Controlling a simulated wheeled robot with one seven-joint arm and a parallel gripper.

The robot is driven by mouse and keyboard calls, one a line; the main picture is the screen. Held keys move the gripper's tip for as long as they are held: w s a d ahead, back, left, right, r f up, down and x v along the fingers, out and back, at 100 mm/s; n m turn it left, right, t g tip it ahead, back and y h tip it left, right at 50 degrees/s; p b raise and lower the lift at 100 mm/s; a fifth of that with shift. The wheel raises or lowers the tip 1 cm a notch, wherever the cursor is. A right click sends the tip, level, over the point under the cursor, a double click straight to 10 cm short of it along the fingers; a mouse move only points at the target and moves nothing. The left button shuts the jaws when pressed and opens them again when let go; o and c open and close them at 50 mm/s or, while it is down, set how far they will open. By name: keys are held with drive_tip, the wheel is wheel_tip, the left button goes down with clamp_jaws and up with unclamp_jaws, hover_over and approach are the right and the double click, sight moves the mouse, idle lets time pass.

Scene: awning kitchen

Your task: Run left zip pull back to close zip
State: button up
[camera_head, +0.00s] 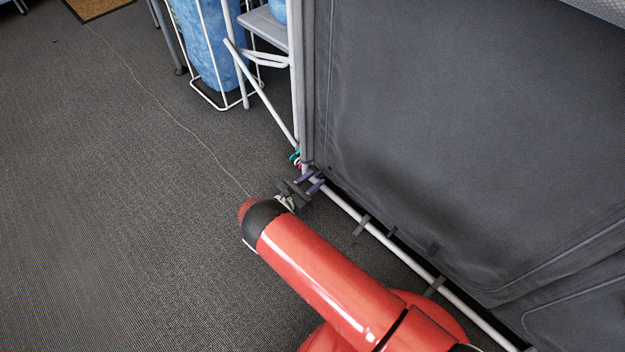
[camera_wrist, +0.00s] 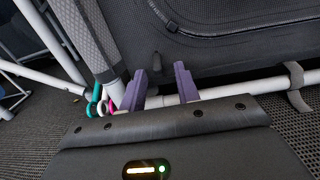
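The grey fabric panel (camera_head: 470,130) fills the right of the head view. In the wrist view, a curved zip line runs across the panel (camera_wrist: 235,50), with a small dark piece (camera_wrist: 172,27) at its bend that may be the zip pull; it is too small to be sure. My gripper (camera_head: 318,177) is low at the panel's left bottom corner. In the wrist view, my gripper's two purple fingers (camera_wrist: 162,82) stand apart with nothing gripped between them. A dark tab (camera_wrist: 156,62) shows beyond the gap, close to the fingertips. No zip pull can be made out in the head view.
A white pole (camera_head: 375,231) runs along the panel's bottom edge, with fabric straps around it. Green and pink loops (camera_wrist: 95,98) hang left of the fingers. A white-framed stand (camera_head: 220,55) with a blue bag is at the upper left.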

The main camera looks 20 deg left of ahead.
drive_tip(key=v, duration=0.7)
drive_tip(key=shift+s+a, duration=0.2)
drive_tip(key=shift+s, duration=0.15)
drive_tip(key=shift+d, duration=0.1)
